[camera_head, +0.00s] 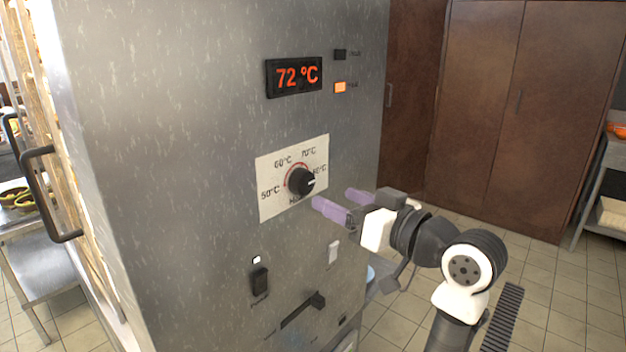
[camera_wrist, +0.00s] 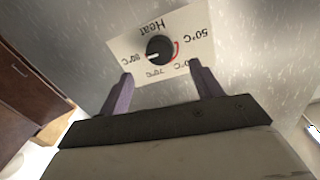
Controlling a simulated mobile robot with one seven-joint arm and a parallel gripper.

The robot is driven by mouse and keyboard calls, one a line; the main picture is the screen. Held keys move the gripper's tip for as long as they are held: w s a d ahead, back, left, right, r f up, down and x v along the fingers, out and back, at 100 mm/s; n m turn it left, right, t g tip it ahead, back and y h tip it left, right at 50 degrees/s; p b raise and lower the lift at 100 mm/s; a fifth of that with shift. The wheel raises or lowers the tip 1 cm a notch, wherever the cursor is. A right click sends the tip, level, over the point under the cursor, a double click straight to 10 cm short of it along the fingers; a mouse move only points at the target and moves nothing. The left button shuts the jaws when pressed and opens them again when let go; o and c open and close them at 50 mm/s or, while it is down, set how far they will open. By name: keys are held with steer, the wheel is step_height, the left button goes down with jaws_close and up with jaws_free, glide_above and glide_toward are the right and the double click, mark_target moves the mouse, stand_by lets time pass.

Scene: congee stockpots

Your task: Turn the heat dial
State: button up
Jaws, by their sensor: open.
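The heat dial (camera_head: 299,181) is a round black knob with a white pointer line, set on a white label plate (camera_head: 267,205) on the grey metal cabinet face. The label reads 50 to 80 °C, and the pointer faces the 80 °C side. My gripper (camera_head: 341,202) is open, with purple fingers, just right of and below the dial. In the wrist view the dial (camera_wrist: 159,51) appears beyond the fingertips, between their lines, with the label upside down. The fingers (camera_wrist: 160,82) are apart from the dial and hold nothing.
An orange display (camera_head: 294,76) reads 72 °C above the dial, beside a lit orange indicator (camera_head: 340,87). A door handle (camera_head: 48,195) juts out at left. Tiled floor (camera_head: 545,290) is free at right.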

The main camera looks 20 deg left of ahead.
mark_target(307, 186)
steer(key=p+x, duration=0.1)
steer(key=x, duration=0.6)
steer(key=shift+w+a+p, duration=0.15)
steer(key=shift+a+p, duration=0.05)
steer(key=shift+p, duration=0.2)
steer(key=c, duration=1)
steer(key=shift+f+b, duration=0.1)
steer(key=shift+b, duration=0.25)
